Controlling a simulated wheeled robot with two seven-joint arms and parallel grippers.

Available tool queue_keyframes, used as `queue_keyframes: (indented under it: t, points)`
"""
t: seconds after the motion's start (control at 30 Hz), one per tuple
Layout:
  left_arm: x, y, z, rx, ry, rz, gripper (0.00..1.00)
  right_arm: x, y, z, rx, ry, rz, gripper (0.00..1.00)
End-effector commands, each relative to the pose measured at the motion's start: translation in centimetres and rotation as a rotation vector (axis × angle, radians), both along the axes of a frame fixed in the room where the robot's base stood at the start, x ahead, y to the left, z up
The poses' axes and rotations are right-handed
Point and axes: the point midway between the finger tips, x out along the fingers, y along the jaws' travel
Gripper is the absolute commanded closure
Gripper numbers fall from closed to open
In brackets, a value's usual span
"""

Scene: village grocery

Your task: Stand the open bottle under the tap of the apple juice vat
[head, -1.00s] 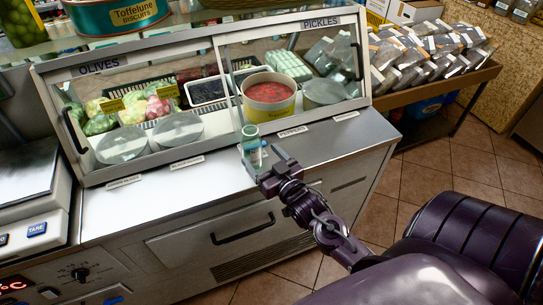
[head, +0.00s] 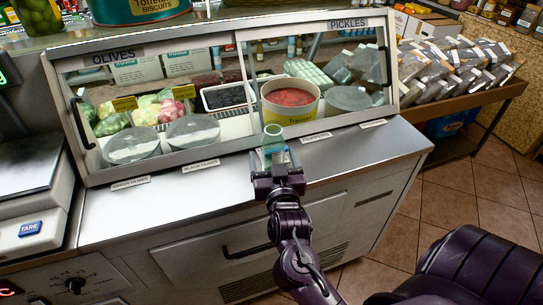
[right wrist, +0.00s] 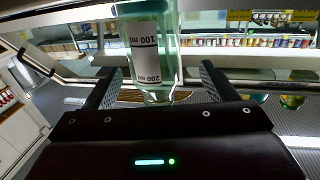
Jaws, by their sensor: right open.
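A small clear greenish bottle (head: 273,143) stands on the front of the steel counter, before the glass display case. In the right wrist view the bottle (right wrist: 146,42) shows close up and upside down, with a white label marked 100 ml and 200 ml. Its mouth is too small to make out in the head view. My right gripper (head: 275,163) is open at the near side of the bottle. In the right wrist view its two fingers (right wrist: 160,75) stand on either side of the bottle with gaps. The apple juice vat and its tap are not seen. My left gripper is not in view.
The display case (head: 215,160) marked OLIVES and PICKLES stands right behind the bottle. A scale (head: 32,205) is at the left end of the counter (head: 135,205). A wooden stand (head: 455,115) with packed bags is at the right. Bare counter lies left of the bottle.

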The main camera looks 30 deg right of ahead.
Motion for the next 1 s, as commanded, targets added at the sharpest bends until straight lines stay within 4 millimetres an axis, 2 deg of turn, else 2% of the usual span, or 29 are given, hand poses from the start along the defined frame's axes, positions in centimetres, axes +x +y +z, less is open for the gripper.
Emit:
queue_keyframes:
  t: [0.17,0.4,0.7,1.0]
  points:
    - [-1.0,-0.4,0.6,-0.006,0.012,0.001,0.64,1.8,-1.3,0.3,-0.001,0.000,0.000,0.22]
    - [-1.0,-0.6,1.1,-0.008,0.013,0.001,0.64,4.7,-3.0,0.1,-0.001,0.000,0.002,0.22]
    - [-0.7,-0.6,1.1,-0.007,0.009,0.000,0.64,5.1,-3.2,0.0,0.001,0.000,0.002,0.22]
    - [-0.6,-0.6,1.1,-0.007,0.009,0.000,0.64,5.0,-3.2,0.0,0.001,0.000,0.002,0.61]
